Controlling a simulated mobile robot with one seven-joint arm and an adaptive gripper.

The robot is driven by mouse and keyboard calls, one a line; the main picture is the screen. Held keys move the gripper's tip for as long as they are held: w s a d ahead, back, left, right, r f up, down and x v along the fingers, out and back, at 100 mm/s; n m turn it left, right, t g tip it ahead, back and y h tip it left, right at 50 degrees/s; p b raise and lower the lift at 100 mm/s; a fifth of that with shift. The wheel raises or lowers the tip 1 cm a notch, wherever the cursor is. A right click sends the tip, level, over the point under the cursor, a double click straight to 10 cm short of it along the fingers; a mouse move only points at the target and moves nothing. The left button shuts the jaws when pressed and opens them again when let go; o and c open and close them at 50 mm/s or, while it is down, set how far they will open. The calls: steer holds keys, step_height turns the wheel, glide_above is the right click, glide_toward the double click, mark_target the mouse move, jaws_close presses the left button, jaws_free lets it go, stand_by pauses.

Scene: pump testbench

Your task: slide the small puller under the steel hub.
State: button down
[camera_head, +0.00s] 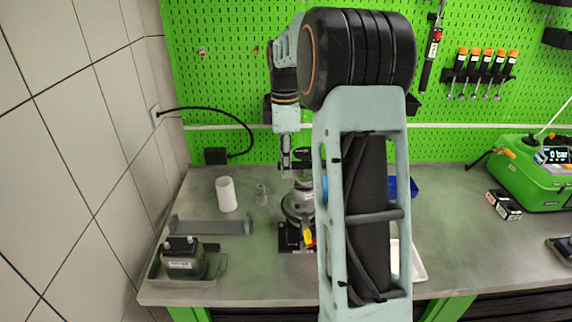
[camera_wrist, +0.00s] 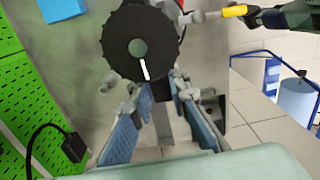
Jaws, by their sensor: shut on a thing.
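My gripper (camera_head: 287,167) points down in the head view, just above and left of the grey steel hub (camera_head: 297,204) on its black stand. In the wrist view my two blue-padded fingers (camera_wrist: 160,90) close in towards a dark toothed disc (camera_wrist: 118,42) with a round centre hole. I take the disc to be part of the small puller held in my jaws. In the head view a small dark part (camera_head: 303,156) shows beside my gripper, above the hub. Whether the puller touches the hub cannot be told; my arm hides the right side.
A black unit (camera_head: 183,258) sits at the front left. A yellow-handled part (camera_wrist: 234,11) is near the hub.

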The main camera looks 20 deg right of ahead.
steer(key=c, duration=2.2)
jaws_free()
steer(key=shift+w+d+r+t, duration=0.15)
steer(key=shift+w+d, duration=0.05)
steer(key=shift+w, duration=0.25)
steer(key=shift+w+d+r+t, duration=0.1)
steer(key=shift+w+d+t, duration=0.05)
steer(key=shift+w, duration=0.3)
steer(key=o, duration=0.4)
steer(key=shift+w+d+f, duration=0.1)
steer(key=shift+w+f, duration=0.15)
steer(key=shift+w, duration=0.15)
steer(key=shift+o, duration=0.2)
steer(key=shift+s, duration=0.1)
step_height(320, 180, up, 12)
steer(key=shift+s, duration=0.2)
